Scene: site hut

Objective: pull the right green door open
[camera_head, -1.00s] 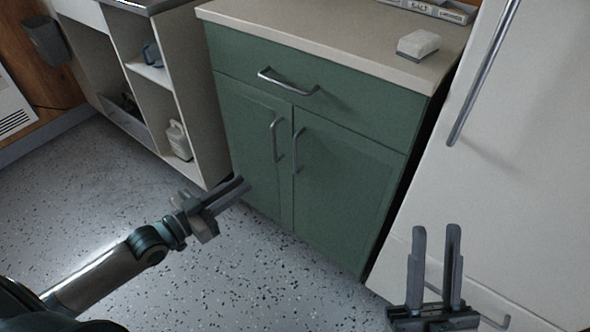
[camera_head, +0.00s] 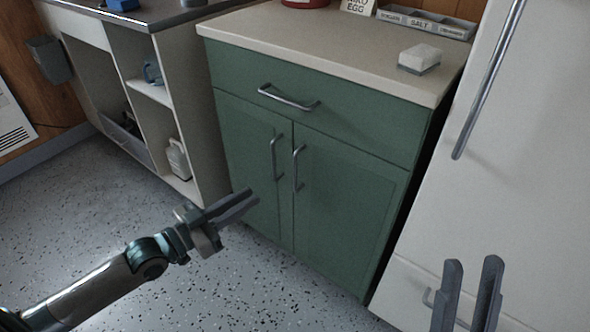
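The right green door (camera_head: 344,215) is shut on the green cabinet, with a vertical metal handle (camera_head: 297,167) near its left edge. The left green door (camera_head: 247,150) beside it is shut too, with its own handle (camera_head: 275,157). My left gripper (camera_head: 250,198) is in front of the left door's lower part, its fingers slightly apart and empty, apart from both handles. My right gripper (camera_head: 472,285) is at the lower right in front of the white fridge-like front, fingers upright with a gap between them, empty.
A drawer (camera_head: 320,110) with a bar handle sits above the doors, shut. The white front (camera_head: 530,160) with a long handle stands close at the right. Open shelves (camera_head: 155,92) are at the left. The speckled floor (camera_head: 240,285) before the cabinet is clear.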

